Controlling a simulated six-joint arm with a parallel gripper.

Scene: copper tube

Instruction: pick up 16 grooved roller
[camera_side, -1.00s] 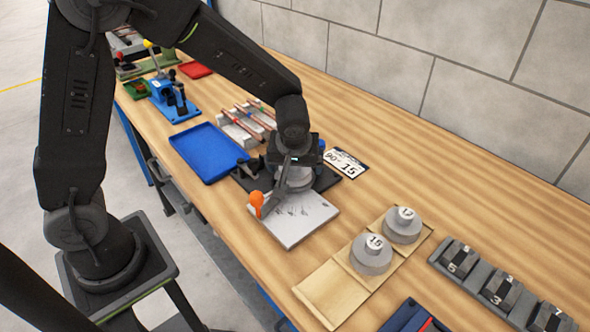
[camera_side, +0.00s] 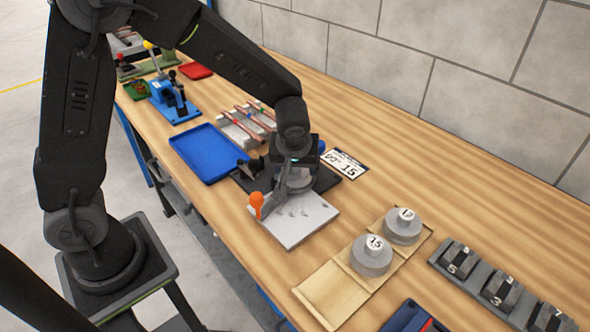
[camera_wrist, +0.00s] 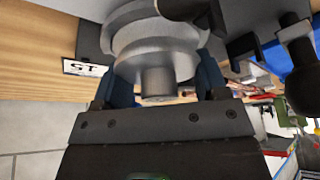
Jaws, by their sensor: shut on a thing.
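A grey grooved roller (camera_wrist: 155,45) fills the top of the wrist view, its narrow stub toward my gripper. My gripper (camera_wrist: 163,78) has its two blue-grey fingers on either side of the roller, shut on it. In the side view my gripper (camera_side: 296,165) points down over the bending fixture, and the roller (camera_side: 299,180) shows only partly beneath it. The roller's number is not visible. I cannot tell whether it still touches the fixture.
The fixture's light plate (camera_side: 293,222) and orange-knobbed lever (camera_side: 257,203) are close to my gripper. A wooden tray (camera_side: 330,292) holds two numbered rollers and has an empty front section. A blue tray (camera_side: 206,152) lies left. A "90° 15" card (camera_side: 343,164) lies right.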

